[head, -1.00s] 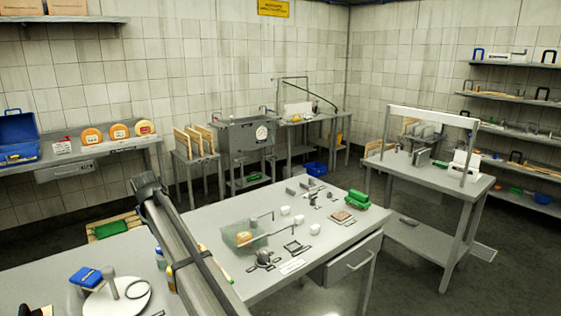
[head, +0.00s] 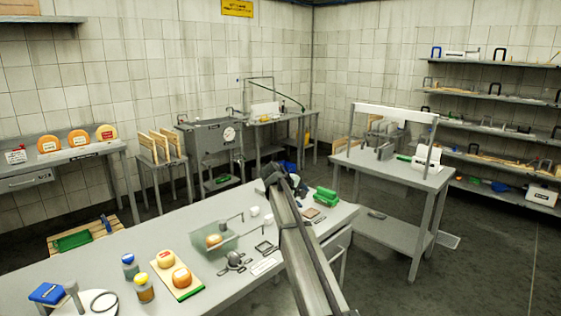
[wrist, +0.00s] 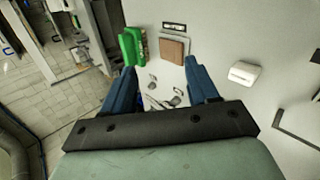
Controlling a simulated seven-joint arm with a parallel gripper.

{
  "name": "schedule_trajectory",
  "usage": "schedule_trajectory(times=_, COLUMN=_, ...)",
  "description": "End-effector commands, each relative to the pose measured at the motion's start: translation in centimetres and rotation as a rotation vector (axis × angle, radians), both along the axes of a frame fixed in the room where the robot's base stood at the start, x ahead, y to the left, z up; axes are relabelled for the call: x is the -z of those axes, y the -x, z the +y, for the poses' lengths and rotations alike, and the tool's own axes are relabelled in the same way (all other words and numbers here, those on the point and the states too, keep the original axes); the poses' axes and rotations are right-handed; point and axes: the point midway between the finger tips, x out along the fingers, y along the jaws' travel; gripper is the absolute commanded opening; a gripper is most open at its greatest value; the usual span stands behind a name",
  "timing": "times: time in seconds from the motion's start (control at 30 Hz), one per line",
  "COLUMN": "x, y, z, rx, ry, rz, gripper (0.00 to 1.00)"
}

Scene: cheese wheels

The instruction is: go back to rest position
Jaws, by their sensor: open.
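My gripper shows in the wrist view (wrist: 161,85) with its two blue fingers spread apart and nothing between them. It hangs above the far right part of the grey worktable (head: 90,268). Beyond the fingertips lie a brown square block (wrist: 174,49) and green pieces (wrist: 132,45). Small metal items (wrist: 165,98) show on the table between the fingers. In the head view my arm reaches from the bottom right up to the table's far right end, and the gripper itself is mostly hidden behind it.
On the table are a clear box (head: 211,240), a board (head: 190,291) with cheese wheels, jars (head: 143,288) and white blocks (head: 268,219). A second table (head: 400,172) stands to the right. Shelves (head: 490,95) line the right wall. Floor between is open.

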Motion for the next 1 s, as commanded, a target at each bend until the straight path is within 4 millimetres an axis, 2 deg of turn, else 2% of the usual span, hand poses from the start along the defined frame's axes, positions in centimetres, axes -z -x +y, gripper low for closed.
schedule_trajectory(times=0.03, x=0.4, y=-0.3, z=-3.6, rx=0.033, ry=0.016, rz=-0.015, gripper=0.59)
schedule_trajectory(times=0.13, x=1.2, y=-0.7, z=-9.7, rx=0.086, ry=0.046, rz=-0.043, gripper=0.59)
schedule_trajectory(times=0.2, x=2.7, y=-0.5, z=-13.8, rx=0.123, ry=0.058, rz=-0.057, gripper=0.59)
schedule_trajectory(times=0.27, x=4.7, y=0.2, z=-16.9, rx=0.153, ry=0.062, rz=-0.060, gripper=0.59)
schedule_trajectory(times=0.3, x=6.6, y=0.9, z=-18.5, rx=0.171, ry=0.057, rz=-0.057, gripper=0.59)
schedule_trajectory(times=0.37, x=9.7, y=2.2, z=-20.0, rx=0.194, ry=0.042, rz=-0.042, gripper=0.59)
schedule_trajectory(times=0.5, x=16.8, y=5.5, z=-20.8, rx=0.233, ry=-0.016, rz=0.003, gripper=0.59)
schedule_trajectory(times=0.7, x=26.5, y=11.4, z=-20.2, rx=0.287, ry=-0.105, rz=0.088, gripper=0.59)
schedule_trajectory(times=0.87, x=33.4, y=16.7, z=-19.3, rx=0.338, ry=-0.174, rz=0.161, gripper=0.59)
schedule_trajectory(times=1.0, x=38.8, y=21.9, z=-18.4, rx=0.388, ry=-0.231, rz=0.224, gripper=0.59)
